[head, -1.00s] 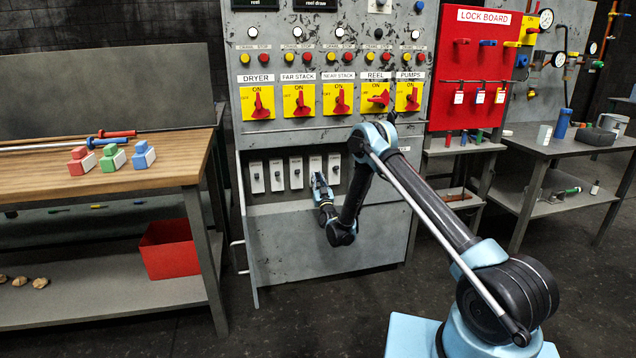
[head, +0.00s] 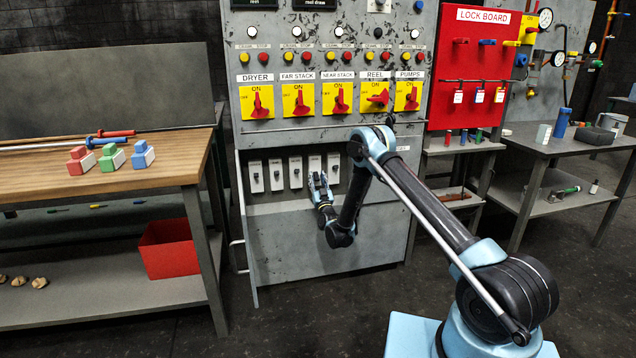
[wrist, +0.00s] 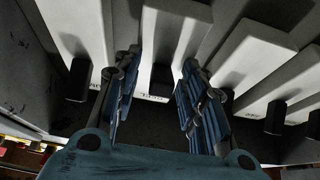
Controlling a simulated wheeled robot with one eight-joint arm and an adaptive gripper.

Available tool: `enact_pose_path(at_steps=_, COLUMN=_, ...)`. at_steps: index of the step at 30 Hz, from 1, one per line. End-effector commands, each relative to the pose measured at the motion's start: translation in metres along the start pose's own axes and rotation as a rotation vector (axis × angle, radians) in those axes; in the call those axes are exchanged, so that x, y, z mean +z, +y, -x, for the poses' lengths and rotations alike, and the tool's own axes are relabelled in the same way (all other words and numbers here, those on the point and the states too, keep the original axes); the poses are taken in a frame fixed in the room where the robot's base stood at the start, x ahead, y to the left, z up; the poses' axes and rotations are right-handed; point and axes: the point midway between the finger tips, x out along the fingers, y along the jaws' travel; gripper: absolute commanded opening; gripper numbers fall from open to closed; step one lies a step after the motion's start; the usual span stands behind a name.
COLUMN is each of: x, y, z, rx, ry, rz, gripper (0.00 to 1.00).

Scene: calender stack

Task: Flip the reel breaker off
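The reel breaker is a white breaker with a black toggle, fourth from the left in the row of breakers in the open cabinet bay; its top shows in the head view (head: 315,161). In the wrist view the reel breaker (wrist: 175,38) is in the middle, its black toggle (wrist: 160,80) between the fingers. Its small label is hard to read; I identify it by its place under the REEL switch. My gripper (head: 319,180) is open and empty in front of it. In the wrist view the blue-grey fingers of my gripper (wrist: 155,85) stand apart on either side; contact cannot be told.
Neighbouring breakers stand close on both sides, including one at the left of the wrist view (wrist: 75,30) and one at the right (wrist: 248,62). Above is the REEL rotary switch (head: 375,97). A wooden workbench (head: 180,160) stands left, a red lock board (head: 470,85) right.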

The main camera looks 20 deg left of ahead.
Motion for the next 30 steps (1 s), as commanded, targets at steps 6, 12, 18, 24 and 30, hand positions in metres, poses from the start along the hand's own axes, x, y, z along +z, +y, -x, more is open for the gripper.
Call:
enact_pose_path(at_steps=6, x=-0.004, y=-0.001, z=-0.002, rx=0.0, ry=0.0, rz=0.0, gripper=0.38)
enact_pose_path(at_steps=12, x=-0.026, y=0.0, z=-0.012, rx=0.0, ry=0.0, rz=0.0, gripper=0.38)
enact_pose_path(at_steps=18, x=-0.054, y=0.0, z=-0.026, rx=0.0, ry=-0.001, rz=0.0, gripper=0.38)
enact_pose_path(at_steps=24, x=-0.077, y=0.001, z=-0.038, rx=0.0, ry=-0.001, rz=0.0, gripper=0.38)
enact_pose_path(at_steps=30, x=-0.087, y=0.001, z=-0.043, rx=0.0, ry=-0.001, rz=0.0, gripper=0.38)
